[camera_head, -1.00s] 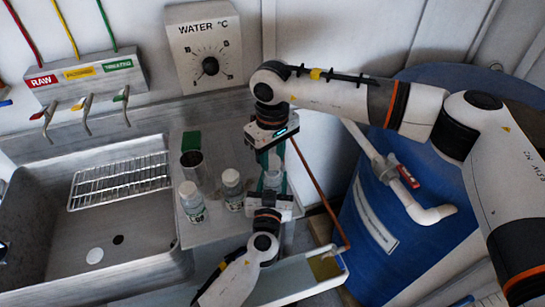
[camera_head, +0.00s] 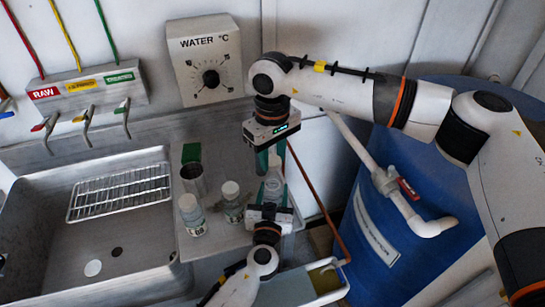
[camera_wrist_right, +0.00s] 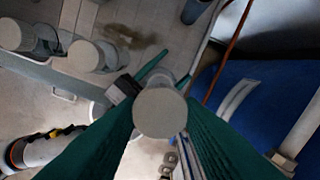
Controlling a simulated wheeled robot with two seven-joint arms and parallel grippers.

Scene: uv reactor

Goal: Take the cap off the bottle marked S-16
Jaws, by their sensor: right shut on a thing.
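My left gripper (camera_head: 268,213) comes in from below with teal fingers shut around a clear bottle (camera_head: 273,188), which stands upright between them. Its marking cannot be read. My right gripper (camera_head: 267,162) points down just above it. In the right wrist view, the right gripper's green fingers (camera_wrist_right: 160,122) are shut on a round pale cap (camera_wrist_right: 160,112). The cap hides most of what is below it, so I cannot tell if it is clear of the bottle's neck. Part of the left gripper (camera_wrist_right: 122,90) shows beside the cap.
A sink with a wire rack (camera_head: 120,192) lies further left. A tray (camera_head: 325,280) is lower right; a blue barrel (camera_head: 375,215) stands right.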

